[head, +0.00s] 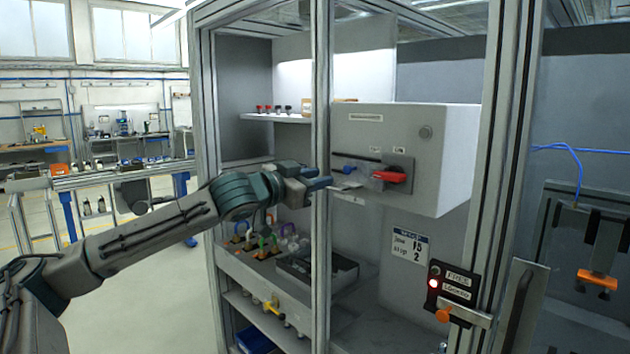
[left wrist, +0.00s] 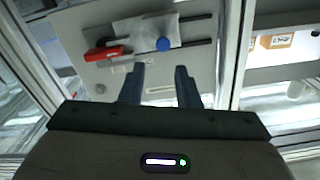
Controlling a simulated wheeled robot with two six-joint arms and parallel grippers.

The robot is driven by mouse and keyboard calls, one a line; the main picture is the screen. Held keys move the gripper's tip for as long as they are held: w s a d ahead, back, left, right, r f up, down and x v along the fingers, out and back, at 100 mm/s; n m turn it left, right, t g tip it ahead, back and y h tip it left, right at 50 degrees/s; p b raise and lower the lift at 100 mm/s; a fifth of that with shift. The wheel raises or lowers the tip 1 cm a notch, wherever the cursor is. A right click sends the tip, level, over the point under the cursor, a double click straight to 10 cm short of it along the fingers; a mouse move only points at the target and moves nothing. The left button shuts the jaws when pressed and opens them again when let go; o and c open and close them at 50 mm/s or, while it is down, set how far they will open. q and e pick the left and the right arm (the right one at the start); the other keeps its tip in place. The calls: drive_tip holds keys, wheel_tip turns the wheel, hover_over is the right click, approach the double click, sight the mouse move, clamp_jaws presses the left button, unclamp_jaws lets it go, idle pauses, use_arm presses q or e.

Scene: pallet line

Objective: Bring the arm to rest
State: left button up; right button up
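My left arm (head: 150,232) reaches in from the left of the head view. My left gripper (head: 322,184) is in front of the cabinet's frame post, close to the grey control box (head: 455,150). In the left wrist view its two fingers (left wrist: 160,88) stand apart with nothing between them, so it is open and empty. The box carries a red handle (head: 390,177) and a blue knob (head: 349,169). In the left wrist view the red handle (left wrist: 108,53) and blue knob (left wrist: 163,44) lie just beyond the fingertips. My right gripper is not in view.
The cabinet's aluminium posts (head: 321,90) stand close around the left gripper. A shelf (head: 262,117) with small red and black items is above, and a bench with coloured padlock-like items and a dark tray (head: 317,272) is below. Open floor (head: 130,300) lies left.

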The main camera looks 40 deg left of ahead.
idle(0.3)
